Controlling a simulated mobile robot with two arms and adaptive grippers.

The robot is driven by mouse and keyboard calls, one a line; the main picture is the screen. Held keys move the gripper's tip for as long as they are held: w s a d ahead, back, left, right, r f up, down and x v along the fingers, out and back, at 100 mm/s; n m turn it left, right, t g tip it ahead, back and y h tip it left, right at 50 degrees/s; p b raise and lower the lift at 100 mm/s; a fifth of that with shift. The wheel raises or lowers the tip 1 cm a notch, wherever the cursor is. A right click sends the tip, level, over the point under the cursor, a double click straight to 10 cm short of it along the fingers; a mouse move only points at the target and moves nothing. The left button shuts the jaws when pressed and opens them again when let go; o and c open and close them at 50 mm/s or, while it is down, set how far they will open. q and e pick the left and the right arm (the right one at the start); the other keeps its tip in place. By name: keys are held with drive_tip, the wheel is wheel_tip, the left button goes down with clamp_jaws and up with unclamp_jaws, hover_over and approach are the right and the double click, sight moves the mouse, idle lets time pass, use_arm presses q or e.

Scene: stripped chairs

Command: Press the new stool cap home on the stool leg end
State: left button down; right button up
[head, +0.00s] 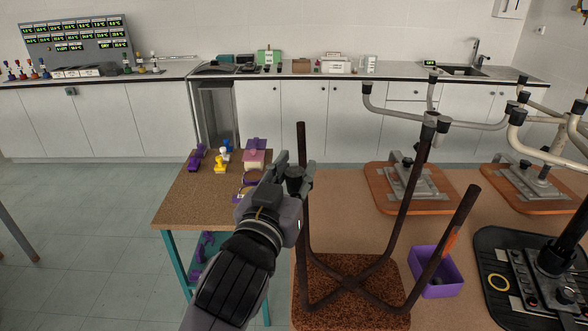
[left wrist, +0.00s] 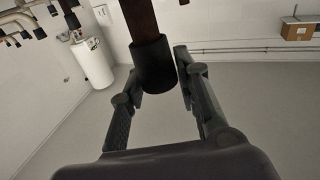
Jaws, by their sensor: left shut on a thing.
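The upturned stool (head: 350,283) has dark brown legs that rise from a crossed base on a rust-speckled pad. My left gripper (head: 294,178) is at the upper end of its near-left leg (head: 301,255). It is shut on the black stool cap, which shows in the left wrist view (left wrist: 154,66) between the fingertips (left wrist: 159,62). The cap is in line with the brown leg (left wrist: 139,18) and appears to cover its end. How deep it sits cannot be told. My right gripper is not in view.
A purple bin (head: 437,272) stands right of the stool, close to its slanting right leg (head: 455,215). The far-left leg (head: 301,143) rises just behind my gripper. Other upturned frames (head: 405,187) stand at the right. A small side table (head: 190,205) holds purple and yellow items.

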use_arm(q)
drive_tip(key=shift+d+f+b, duration=0.1)
drive_tip(key=shift+f+b, duration=0.5)
drive_tip(key=shift+f, duration=0.35)
drive_tip(key=c, duration=1.1)
unclamp_jaws()
